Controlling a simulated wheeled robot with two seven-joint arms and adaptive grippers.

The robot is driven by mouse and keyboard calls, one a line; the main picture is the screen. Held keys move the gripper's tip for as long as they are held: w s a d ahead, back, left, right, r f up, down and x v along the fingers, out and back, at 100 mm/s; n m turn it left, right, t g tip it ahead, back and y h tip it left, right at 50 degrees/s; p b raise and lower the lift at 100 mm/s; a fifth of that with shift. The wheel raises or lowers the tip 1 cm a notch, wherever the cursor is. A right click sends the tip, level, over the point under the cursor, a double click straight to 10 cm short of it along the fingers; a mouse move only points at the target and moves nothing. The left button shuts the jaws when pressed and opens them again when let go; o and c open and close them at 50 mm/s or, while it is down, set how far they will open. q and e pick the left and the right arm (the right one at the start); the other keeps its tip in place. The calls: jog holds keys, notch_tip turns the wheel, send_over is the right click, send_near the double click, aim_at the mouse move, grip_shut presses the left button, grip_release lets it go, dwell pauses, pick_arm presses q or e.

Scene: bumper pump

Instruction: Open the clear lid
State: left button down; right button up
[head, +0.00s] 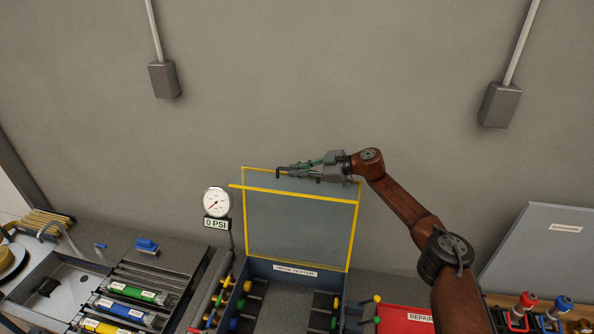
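The clear lid (297,230), a see-through panel with yellow edges, stands raised at the back of the dark hose tester box (296,268). A yellow strip (255,189) crosses the lid near its top. My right gripper (281,173) is at the lid's upper edge, its fingers pointing left. The fingers overlap the edge in the picture; I cannot tell whether they touch it or how far apart they are. My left gripper is not in view.
A round gauge (216,202) above a "0 PSI" label stands left of the lid. A grey tool tray (70,283) lies at left. A red repair case (395,319) and a raised grey panel (545,255) are at right. The wall is close behind.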

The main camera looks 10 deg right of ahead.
jog(key=o, duration=0.5)
jog(key=shift+a, duration=0.1)
jog(key=shift+c, duration=0.2)
jog(key=shift+s+d, duration=0.1)
jog(key=shift+d, duration=0.1)
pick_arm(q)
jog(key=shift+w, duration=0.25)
pick_arm(e)
notch_tip(320, 180, up, 4)
send_over(327, 186)
jog(key=shift+d+r, duration=0.1)
